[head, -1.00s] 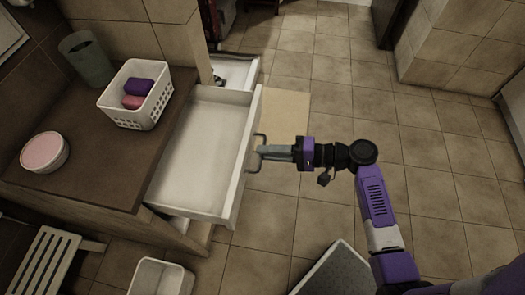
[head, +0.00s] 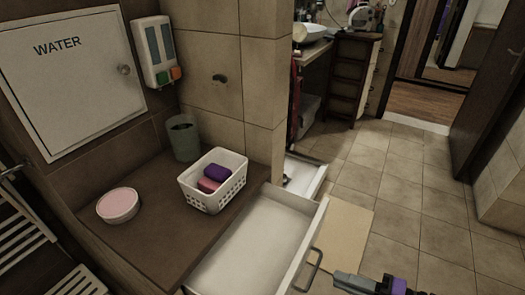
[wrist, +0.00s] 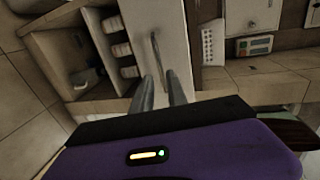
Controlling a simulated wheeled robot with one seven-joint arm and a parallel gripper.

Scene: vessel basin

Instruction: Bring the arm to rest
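My gripper (head: 345,280) shows at the bottom edge of the head view, partly cut off, just right of the drawer handle (head: 315,270). In the wrist view its two grey fingers (wrist: 160,95) are apart with nothing held between them. The handle also shows in the wrist view (wrist: 156,55), ahead of the fingertips. It looks clear of the fingers. The white drawer (head: 258,245) stands pulled out and looks empty. Most of my arm is outside the head view.
On the brown counter stand a white basket (head: 213,202) with purple and pink items, a pink-topped round tub (head: 118,205) and a grey-green cup (head: 184,138). Tiled floor (head: 405,190) is free to the right.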

